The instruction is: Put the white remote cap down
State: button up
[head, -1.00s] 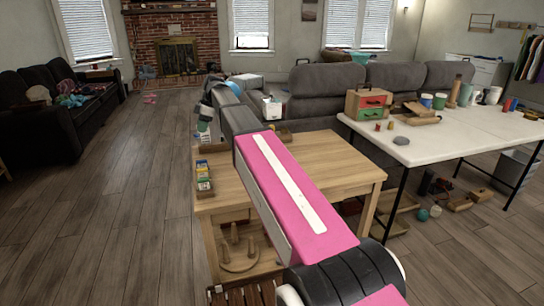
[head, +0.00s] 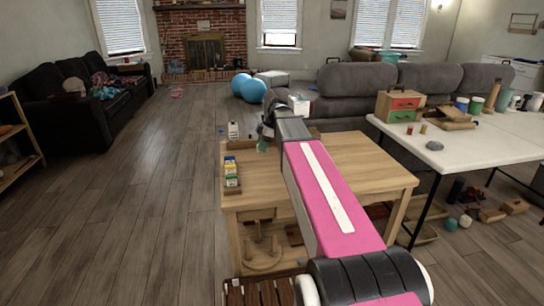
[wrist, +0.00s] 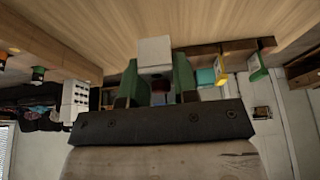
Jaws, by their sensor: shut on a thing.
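My gripper (wrist: 158,82) shows in the wrist view with two green fingers, shut on a small white block-like thing, which I take to be the white remote cap (wrist: 155,51). The cap sticks out past the fingertips, against the wooden table surface (wrist: 90,25). I cannot tell whether it touches the table.
Small coloured boxes (head: 231,172) stand in a holder along the table's left edge. A white bottle (head: 233,130) stands near the far left corner. The table's right half is bare. A white table (head: 470,145) with blocks and cups is at the right, a grey sofa (head: 350,95) behind.

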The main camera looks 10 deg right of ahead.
aim_at(266, 161)
jog(key=w+d+f, duration=0.2)
jog(key=d, duration=0.1)
jog(key=shift+w+d+f, duration=0.15)
jog(key=shift+d+f, duration=0.05)
jog(key=shift+f, duration=2.05)
jog(key=shift+f, duration=0.1)
jog(key=o, duration=0.8)
jog(key=shift+o, duration=0.2)
jog(key=v, duration=1.2)
